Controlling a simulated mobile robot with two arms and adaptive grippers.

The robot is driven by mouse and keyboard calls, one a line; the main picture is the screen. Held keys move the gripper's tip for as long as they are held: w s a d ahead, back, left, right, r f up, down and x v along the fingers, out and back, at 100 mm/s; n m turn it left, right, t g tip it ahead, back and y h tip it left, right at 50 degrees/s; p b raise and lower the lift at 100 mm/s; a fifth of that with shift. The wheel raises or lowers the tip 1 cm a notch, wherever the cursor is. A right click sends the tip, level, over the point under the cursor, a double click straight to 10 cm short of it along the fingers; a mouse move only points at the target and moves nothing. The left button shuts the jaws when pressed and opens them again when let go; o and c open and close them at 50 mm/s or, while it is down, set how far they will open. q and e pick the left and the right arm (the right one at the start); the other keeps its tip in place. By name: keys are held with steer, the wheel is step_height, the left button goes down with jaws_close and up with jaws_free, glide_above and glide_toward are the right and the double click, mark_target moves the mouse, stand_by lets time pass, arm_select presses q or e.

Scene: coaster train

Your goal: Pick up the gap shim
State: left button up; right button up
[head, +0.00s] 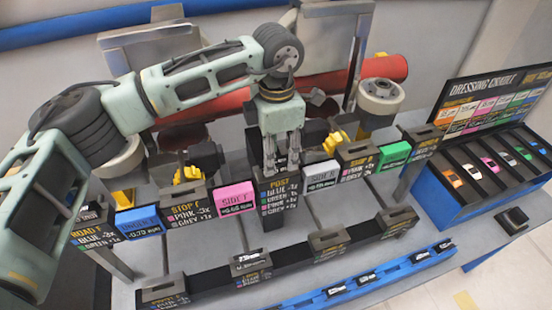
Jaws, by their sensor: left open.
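I cannot tell for certain which piece is the gap shim; no label that I can read names it. My left gripper (282,165) points down with its fingers apart, over or just behind the top of the black block marked POST (275,208). I see nothing held between the fingers, and I cannot tell whether they touch the block. Beside this block stand a pink labelled block (234,198) on the left and a white labelled block (321,175) on the right. My right gripper is out of view.
The dressing cradle (470,206) at right holds several small coloured pieces before a lettered board (495,97). A blue rail (355,282) with several small labelled pieces runs along the front. Red rollers (390,70) lie behind. Labelled black stop blocks crowd the middle.

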mark_target(276, 170)
arm_select(q)
step_height(276, 170, down, 2)
steer(key=shift+w+f, duration=0.15)
steer(key=shift+f, duration=0.05)
steer(key=c, duration=0.5)
jaws_close()
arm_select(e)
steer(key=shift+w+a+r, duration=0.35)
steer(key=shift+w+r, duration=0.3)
